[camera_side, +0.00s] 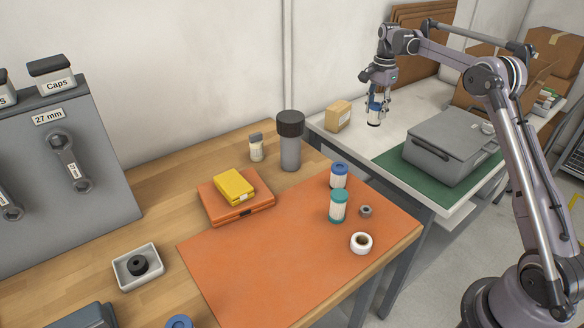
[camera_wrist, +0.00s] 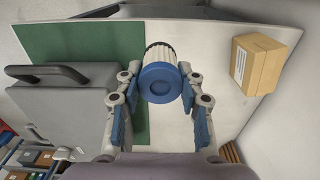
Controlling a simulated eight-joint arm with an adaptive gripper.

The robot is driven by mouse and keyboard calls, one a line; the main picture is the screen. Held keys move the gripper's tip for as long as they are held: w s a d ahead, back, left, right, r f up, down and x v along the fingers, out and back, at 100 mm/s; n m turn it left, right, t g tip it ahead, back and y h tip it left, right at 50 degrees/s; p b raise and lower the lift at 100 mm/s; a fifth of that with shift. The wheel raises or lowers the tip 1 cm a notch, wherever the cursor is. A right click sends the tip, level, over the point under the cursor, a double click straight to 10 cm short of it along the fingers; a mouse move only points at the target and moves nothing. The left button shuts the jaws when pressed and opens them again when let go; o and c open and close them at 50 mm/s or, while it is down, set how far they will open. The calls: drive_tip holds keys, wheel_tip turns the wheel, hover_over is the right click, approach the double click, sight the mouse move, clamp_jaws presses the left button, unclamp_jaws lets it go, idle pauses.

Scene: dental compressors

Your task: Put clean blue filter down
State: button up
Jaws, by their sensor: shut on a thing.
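My gripper (camera_side: 377,100) is over the white table (camera_side: 402,103) at the back, pointing down. It is shut on a blue filter (camera_side: 375,108), held upright. In the wrist view the filter's round blue end (camera_wrist: 161,82) sits between the two fingers, with a pale pleated side behind it. I cannot tell whether its lower end touches the table. Another blue-capped white filter (camera_side: 339,176) stands on the orange mat (camera_side: 270,262), behind a teal-capped filter (camera_side: 338,206).
A grey case (camera_side: 452,146) lies on a green mat (camera_side: 391,165), right of my gripper in the side view. A cardboard box (camera_side: 338,115) is to the left. White tabletop is free between them. A dark-capped grey cylinder (camera_side: 290,145) stands on the wooden bench.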

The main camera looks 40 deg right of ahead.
drive_tip(key=shift+s+d+f, duration=0.1)
drive_tip(key=shift+d+f, duration=0.6)
drive_tip(key=shift+f, duration=1.2)
drive_tip(key=shift+d+f, duration=0.65)
drive_tip(key=shift+f, duration=1.3)
drive_tip(key=shift+s+d+f, duration=0.1)
drive_tip(key=shift+d+f, duration=0.6)
drive_tip(key=shift+f, duration=1.2)
drive_tip(key=shift+f, duration=0.1)
drive_tip(key=o, duration=1)
drive_tip(key=shift+o, duration=0.2)
